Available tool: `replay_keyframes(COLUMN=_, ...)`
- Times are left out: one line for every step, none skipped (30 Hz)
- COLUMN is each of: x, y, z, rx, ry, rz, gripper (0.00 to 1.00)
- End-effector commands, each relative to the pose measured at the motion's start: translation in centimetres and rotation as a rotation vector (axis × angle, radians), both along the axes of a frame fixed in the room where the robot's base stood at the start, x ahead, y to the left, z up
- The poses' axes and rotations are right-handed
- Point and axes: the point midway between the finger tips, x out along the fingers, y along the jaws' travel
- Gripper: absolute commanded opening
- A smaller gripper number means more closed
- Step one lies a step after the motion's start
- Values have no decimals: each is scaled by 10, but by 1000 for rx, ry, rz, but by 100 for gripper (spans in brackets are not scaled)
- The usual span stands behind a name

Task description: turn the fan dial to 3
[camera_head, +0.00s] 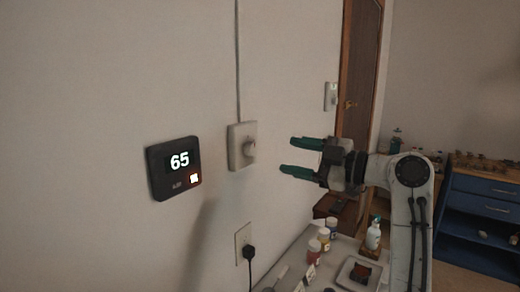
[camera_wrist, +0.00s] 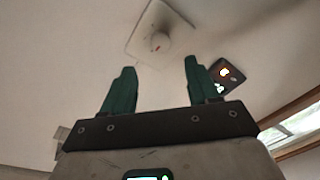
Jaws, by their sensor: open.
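The fan dial (camera_head: 249,148) is a round pale knob on a cream wall plate (camera_head: 236,158). It also shows in the wrist view (camera_wrist: 160,42), ahead of the fingers, with a small red mark on it. The numbers around the dial are too small to read. My gripper (camera_head: 291,156) has green fingers, is open and empty, and points left toward the wall. It is to the right of the dial in the head view, apart from it. In the wrist view my gripper (camera_wrist: 156,82) has its fingers spread, with the dial beyond the gap between them.
A black thermostat panel (camera_head: 175,182) reading 65 is left of the dial; it also shows in the wrist view (camera_wrist: 226,76). An outlet with a plug (camera_head: 246,248) is below. A table (camera_head: 322,250) with jars and a bottle (camera_head: 374,234) stands under my arm.

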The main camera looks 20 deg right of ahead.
Motion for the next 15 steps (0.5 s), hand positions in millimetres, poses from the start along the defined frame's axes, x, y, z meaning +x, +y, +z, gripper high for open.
replay_keyframes(x=6, y=8, z=3, rx=0, ry=2, rz=6, gripper=60)
replay_keyframes(x=10, y=12, z=3, rx=-1, ry=3, rz=6, gripper=60)
replay_keyframes(x=16, y=16, z=4, rx=0, ry=3, rz=5, gripper=60)
replay_keyframes(x=21, y=20, z=4, rx=0, ry=4, rz=6, gripper=60)
replay_keyframes(x=25, y=24, z=3, rx=0, ry=3, rz=6, gripper=60)
replay_keyframes(x=30, y=29, z=4, rx=0, ry=3, rz=5, gripper=60)
replay_keyframes(x=35, y=33, z=4, rx=0, ry=4, rz=6, gripper=60)
replay_keyframes(x=39, y=36, z=4, rx=0, ry=4, rz=4, gripper=60)
replay_keyframes(x=44, y=40, z=3, rx=0, ry=3, rz=4, gripper=60)
replay_keyframes(x=47, y=43, z=3, rx=0, ry=3, rz=4, gripper=60)
replay_keyframes(x=50, y=46, z=3, rx=0, ry=3, rz=4, gripper=60)
replay_keyframes(x=54, y=49, z=3, rx=1, ry=4, rz=4, gripper=60)
replay_keyframes(x=57, y=51, z=2, rx=1, ry=3, rz=3, gripper=60)
replay_keyframes(x=59, y=53, z=2, rx=0, ry=3, rz=3, gripper=60)
replay_keyframes(x=62, y=55, z=1, rx=0, ry=3, rz=1, gripper=60)
